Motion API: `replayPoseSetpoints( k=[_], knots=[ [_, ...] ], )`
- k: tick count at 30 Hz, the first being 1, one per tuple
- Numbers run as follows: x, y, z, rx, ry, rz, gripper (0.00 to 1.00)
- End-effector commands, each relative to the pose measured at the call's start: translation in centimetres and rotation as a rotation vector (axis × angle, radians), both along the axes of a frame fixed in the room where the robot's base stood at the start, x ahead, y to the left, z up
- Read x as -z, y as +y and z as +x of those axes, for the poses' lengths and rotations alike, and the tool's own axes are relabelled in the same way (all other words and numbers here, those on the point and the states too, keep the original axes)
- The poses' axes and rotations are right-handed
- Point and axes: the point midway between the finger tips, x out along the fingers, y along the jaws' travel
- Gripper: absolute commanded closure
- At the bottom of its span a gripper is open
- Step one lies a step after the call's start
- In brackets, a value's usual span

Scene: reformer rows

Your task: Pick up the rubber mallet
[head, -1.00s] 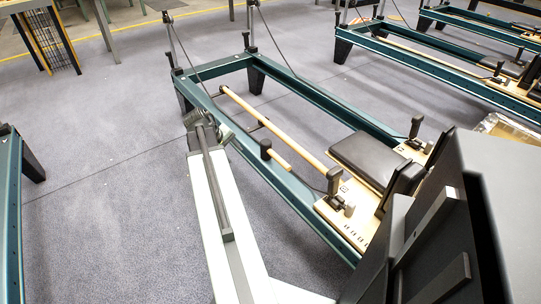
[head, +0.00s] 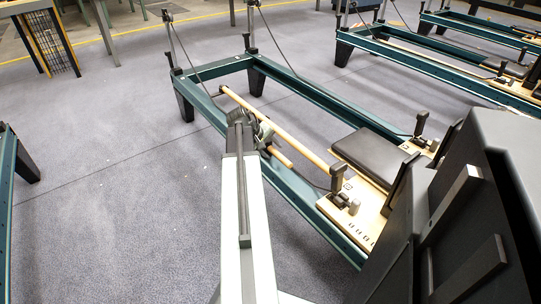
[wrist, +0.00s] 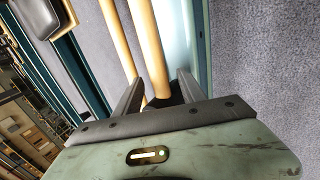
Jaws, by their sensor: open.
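The rubber mallet lies along the near side rail of the middle reformer. In the head view its short wooden handle (head: 280,157) shows, and its dark head is mostly hidden behind my gripper (head: 258,132). In the wrist view the mallet's thick pale handle (wrist: 150,45) runs up from between the two fingers of my gripper (wrist: 158,88). A dark part low between the fingers looks like the mallet's head. My gripper is open, with one finger on each side of the handle. I cannot tell whether either finger touches it.
A long wooden bar (head: 300,145) runs beside the mallet; it also shows in the wrist view (wrist: 113,35), near the left finger. The reformer's teal rail (head: 305,203) and black carriage pad (head: 371,159) are close by. Grey floor (head: 120,190) is clear at left.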

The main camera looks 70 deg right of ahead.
Motion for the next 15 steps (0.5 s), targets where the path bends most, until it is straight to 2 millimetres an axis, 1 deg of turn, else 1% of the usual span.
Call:
replayPoseSetpoints(
  k=[1, 7, 8, 9, 11, 12, 13, 15],
  knots=[
    [1.21, -0.41, -0.18, 0.0, 0.0, 0.0, 0.52],
    [0.83, -0.5, -0.32, 0.0, 0.0, 0.0, 0.52],
    [0.82, -0.5, -0.32, 0.0, 0.0, 0.0, 0.55],
    [0.81, -0.5, -0.33, 0.0, 0.0, 0.0, 0.66],
    [0.8, -0.5, -0.33, 0.0, 0.0, 0.0, 0.83],
    [0.8, -0.5, -0.34, 0.0, 0.0, 0.0, 0.94],
    [0.81, -0.51, -0.34, 0.0, 0.0, 0.0, 1.0],
    [0.8, -0.51, -0.35, 0.0, 0.0, 0.0, 1.0]
  ],
)
